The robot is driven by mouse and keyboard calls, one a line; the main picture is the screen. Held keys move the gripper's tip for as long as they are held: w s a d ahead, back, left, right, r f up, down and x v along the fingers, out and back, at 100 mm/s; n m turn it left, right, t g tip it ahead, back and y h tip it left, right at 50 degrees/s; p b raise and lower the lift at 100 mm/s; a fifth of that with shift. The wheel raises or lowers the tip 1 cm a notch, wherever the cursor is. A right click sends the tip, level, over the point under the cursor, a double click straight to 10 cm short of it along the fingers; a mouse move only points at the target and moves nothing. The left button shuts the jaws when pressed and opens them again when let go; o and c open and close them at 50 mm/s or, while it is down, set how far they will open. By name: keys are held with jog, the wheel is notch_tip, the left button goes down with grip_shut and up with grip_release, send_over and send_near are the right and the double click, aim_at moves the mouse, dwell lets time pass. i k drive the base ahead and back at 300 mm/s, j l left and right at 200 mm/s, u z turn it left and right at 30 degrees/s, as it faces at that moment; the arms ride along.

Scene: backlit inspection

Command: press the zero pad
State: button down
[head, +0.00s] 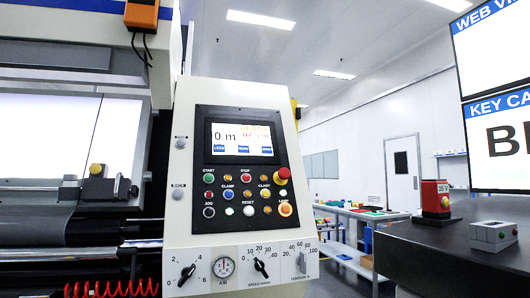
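A control panel (184,220) on a white cabinet fills the middle of the view. Its dark-framed touch screen (242,130) is lit and reads "0 m" with red text beside it. Three blue pads sit along the screen's lower edge: a left pad (219,149), a middle pad (243,149) and a right pad (265,151). Their labels are too small to read surely, so I cannot tell which is the zero pad. My gripper is not in view.
Below the screen are several coloured buttons and a red emergency knob (282,173). Machine rollers (70,232) stand at left. A dark bench (440,255) with a red device (435,198) stands right, under large displays (500,135).

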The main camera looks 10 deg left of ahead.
aim_at(265, 149)
jog(key=i+l+u, duration=0.2)
jog(key=i, duration=0.25)
jog(key=i+l+u, duration=0.2)
jog(key=i+l, duration=0.25)
